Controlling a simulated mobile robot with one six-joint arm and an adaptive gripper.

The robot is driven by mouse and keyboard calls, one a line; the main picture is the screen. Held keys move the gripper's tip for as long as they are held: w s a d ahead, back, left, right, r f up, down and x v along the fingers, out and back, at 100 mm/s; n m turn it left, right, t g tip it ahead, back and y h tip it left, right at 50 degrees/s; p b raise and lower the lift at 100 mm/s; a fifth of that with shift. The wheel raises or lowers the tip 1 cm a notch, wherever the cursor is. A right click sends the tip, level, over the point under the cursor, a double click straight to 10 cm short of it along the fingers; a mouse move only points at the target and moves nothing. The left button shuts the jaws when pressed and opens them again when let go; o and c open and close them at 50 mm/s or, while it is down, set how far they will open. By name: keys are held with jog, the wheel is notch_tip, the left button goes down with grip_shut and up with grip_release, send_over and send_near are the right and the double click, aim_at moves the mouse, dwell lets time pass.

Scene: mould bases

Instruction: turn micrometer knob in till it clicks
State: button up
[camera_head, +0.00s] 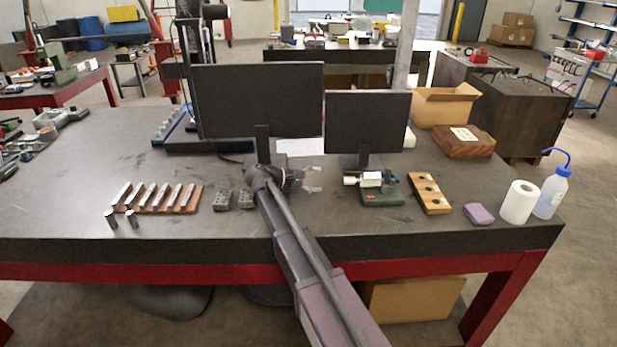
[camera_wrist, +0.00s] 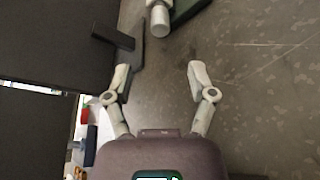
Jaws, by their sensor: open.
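The micrometer (camera_head: 370,180) sits on a dark green base (camera_head: 382,197) in front of the right monitor. Its pale cylindrical knob (camera_head: 350,181) points left, toward my gripper. My gripper (camera_head: 314,180) is open and empty, to the left of the knob and apart from it. In the wrist view the knob (camera_wrist: 159,20) shows at the top, beyond and between my open fingertips (camera_wrist: 158,78), with part of the green base (camera_wrist: 188,8) beside it. The rest of the micrometer is cut off in that view.
Two monitors (camera_head: 258,100) (camera_head: 366,125) stand behind on the dark table. A wooden block with holes (camera_head: 429,193), a purple block (camera_head: 479,213), a paper roll (camera_head: 518,202) and a wash bottle (camera_head: 551,193) stand to the right. Metal blocks (camera_head: 222,201) lie left of my arm.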

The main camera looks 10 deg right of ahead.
jog(key=shift+v, duration=1.3)
